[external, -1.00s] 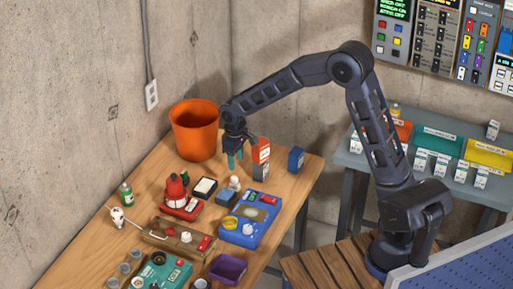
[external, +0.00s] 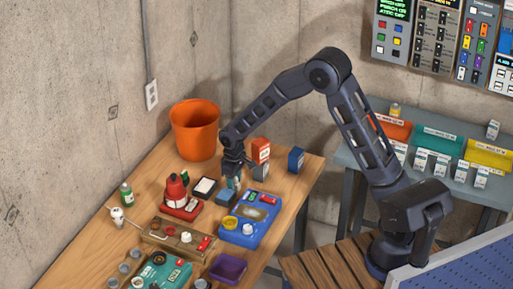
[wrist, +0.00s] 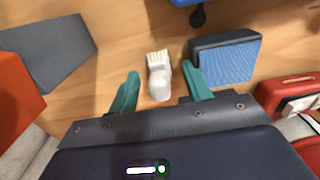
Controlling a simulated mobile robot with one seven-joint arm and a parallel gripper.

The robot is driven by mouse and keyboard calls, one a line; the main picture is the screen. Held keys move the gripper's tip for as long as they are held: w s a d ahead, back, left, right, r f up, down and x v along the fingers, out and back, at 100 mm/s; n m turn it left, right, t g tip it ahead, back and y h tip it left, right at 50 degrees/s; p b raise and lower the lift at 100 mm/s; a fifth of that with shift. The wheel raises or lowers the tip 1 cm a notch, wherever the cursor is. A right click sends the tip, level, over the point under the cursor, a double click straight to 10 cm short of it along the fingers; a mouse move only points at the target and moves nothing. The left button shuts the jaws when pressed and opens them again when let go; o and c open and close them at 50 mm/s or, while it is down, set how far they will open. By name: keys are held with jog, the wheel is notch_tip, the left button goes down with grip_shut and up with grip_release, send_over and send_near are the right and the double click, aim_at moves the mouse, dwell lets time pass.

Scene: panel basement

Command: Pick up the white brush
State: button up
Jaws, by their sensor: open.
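The white brush (wrist: 159,76) lies on the wooden table in the wrist view, its pale bristles pointing away from my gripper. My gripper (wrist: 161,82) is open, with its two teal fingers on either side of the brush and a gap of table to the left of it. The right finger is close to the brush. In the external view my gripper (external: 233,181) points down over the table, and the brush is hidden or too small to make out there.
A blue-topped block (wrist: 226,61) sits just right of the right finger. A grey block (wrist: 58,48) and an orange-red block (wrist: 15,98) lie to the left. In the external view an orange bucket (external: 195,132) stands behind my gripper, and a blue device (external: 251,219) lies in front.

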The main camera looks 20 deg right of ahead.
jog(key=shift+f, duration=0.35)
grip_shut()
jog(key=shift+r, duration=0.15)
